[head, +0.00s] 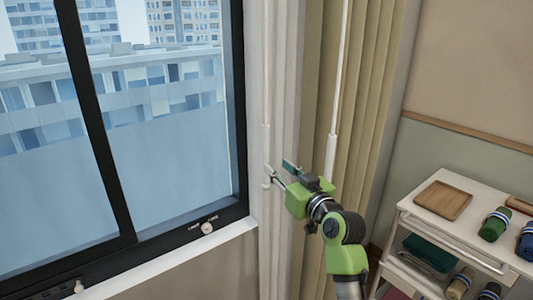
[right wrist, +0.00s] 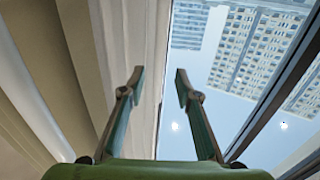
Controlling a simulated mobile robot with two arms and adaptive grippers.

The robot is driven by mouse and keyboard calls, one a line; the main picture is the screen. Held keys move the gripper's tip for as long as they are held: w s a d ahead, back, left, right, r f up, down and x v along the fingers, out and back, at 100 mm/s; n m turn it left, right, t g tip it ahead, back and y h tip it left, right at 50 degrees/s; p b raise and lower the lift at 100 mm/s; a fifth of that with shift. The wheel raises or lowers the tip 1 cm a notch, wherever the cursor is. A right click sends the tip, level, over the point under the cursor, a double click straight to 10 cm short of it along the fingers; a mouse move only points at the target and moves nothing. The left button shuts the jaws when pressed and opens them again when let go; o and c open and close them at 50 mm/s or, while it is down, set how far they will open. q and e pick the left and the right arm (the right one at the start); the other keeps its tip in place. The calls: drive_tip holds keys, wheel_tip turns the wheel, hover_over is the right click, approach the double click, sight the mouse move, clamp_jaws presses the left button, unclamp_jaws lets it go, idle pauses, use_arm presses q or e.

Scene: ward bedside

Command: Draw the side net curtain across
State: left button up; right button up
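The pale net curtain (head: 286,70) hangs bunched in narrow folds at the right side of the window. A slim white rod (head: 266,150) hangs along its window-side edge. My right gripper (head: 279,168) is in front of the bunched net, its fingertips beside the lower part of that rod. In the right wrist view the two fingers (right wrist: 158,72) stand apart, with pale fabric (right wrist: 140,30) behind the left finger and window glass behind the right one. Nothing is visibly clamped between them. Whether a finger touches the rod is unclear. My left gripper is not in view.
A thicker beige curtain (head: 360,80) hangs right of the net, with another white rod (head: 332,150) before it. The dark-framed window (head: 110,160) has a sill (head: 170,258) and a small round knob (head: 207,228). A white trolley (head: 440,231) with a wooden tray (head: 442,200) stands at right.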

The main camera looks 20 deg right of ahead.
sight(268, 157)
drive_tip(key=w, duration=0.3)
drive_tip(key=w+a+p, duration=0.1)
drive_tip(key=w, duration=0.1)
drive_tip(key=w+p, duration=0.1)
drive_tip(key=w, duration=0.2)
drive_tip(key=shift+w+a, duration=0.15)
drive_tip(key=shift+w, duration=0.15)
clamp_jaws()
